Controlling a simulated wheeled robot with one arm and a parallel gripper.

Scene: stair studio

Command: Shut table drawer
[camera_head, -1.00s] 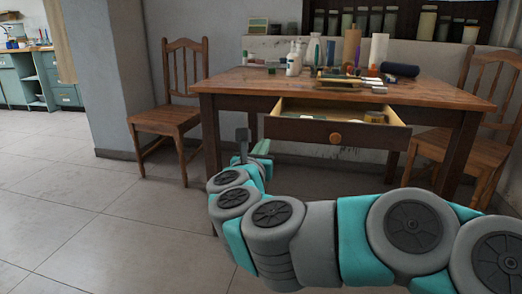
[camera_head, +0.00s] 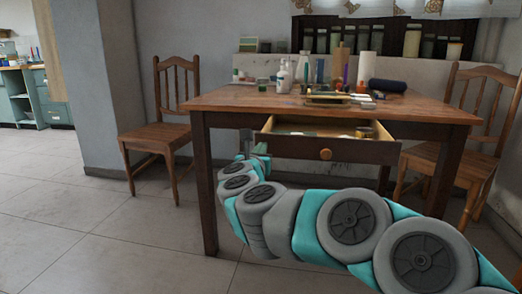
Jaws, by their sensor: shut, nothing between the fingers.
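The wooden table (camera_head: 225,99) stands ahead with its drawer (camera_head: 289,147) pulled out toward me. The drawer has a dark front with a round orange-brown knob (camera_head: 326,154), and a pale open interior with several small items in it. My gripper (camera_head: 252,142) is shut and empty, just left of the drawer's front left corner and below the tabletop edge. It is small and partly hidden by my arm in this view. I cannot tell whether it touches the drawer.
Bottles, a paper roll and tools crowd the tabletop's back. One wooden chair (camera_head: 156,133) stands left of the table, another (camera_head: 478,150) right. The table's front left leg (camera_head: 205,190) is close to my arm. Floor at left is clear.

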